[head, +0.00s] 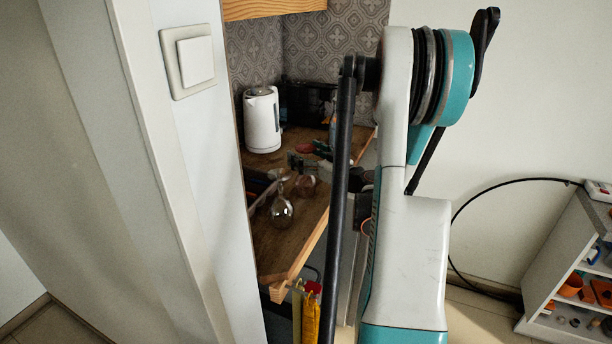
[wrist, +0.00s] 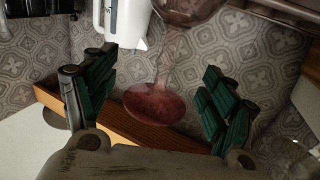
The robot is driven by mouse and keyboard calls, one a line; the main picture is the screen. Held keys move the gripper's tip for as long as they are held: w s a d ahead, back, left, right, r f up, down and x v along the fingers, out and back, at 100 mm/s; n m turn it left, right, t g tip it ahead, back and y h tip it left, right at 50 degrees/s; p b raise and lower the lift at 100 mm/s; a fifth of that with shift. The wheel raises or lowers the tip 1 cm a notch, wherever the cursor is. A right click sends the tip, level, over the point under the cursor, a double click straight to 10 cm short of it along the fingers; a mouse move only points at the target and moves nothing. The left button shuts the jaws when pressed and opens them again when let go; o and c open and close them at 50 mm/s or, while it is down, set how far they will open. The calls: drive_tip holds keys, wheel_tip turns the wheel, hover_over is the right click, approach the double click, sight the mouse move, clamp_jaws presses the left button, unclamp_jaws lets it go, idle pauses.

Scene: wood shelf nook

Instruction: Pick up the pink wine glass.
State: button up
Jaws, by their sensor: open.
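The pink wine glass (head: 305,187) stands upside down on the wooden counter in the head view, bowl low and its reddish foot up. In the wrist view its pink foot (wrist: 153,106) and thin stem show between my fingers, with the bowl (wrist: 188,8) cut by the top edge. My gripper (head: 308,156) is at the glass, partly hidden behind my arm in the head view. In the wrist view my gripper (wrist: 158,65) is open, with green-padded fingers on either side of the stem. A gap shows on both sides, so no finger appears to touch it.
A clear glass (head: 281,211), also upside down, stands nearer on the counter (head: 276,245). A white kettle (head: 262,120) and a black appliance (head: 308,103) stand at the back. A white wall edge (head: 180,190) borders the nook on the left. A wooden shelf (head: 268,7) is above.

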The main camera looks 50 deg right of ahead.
drive_tip(key=c, duration=1.4)
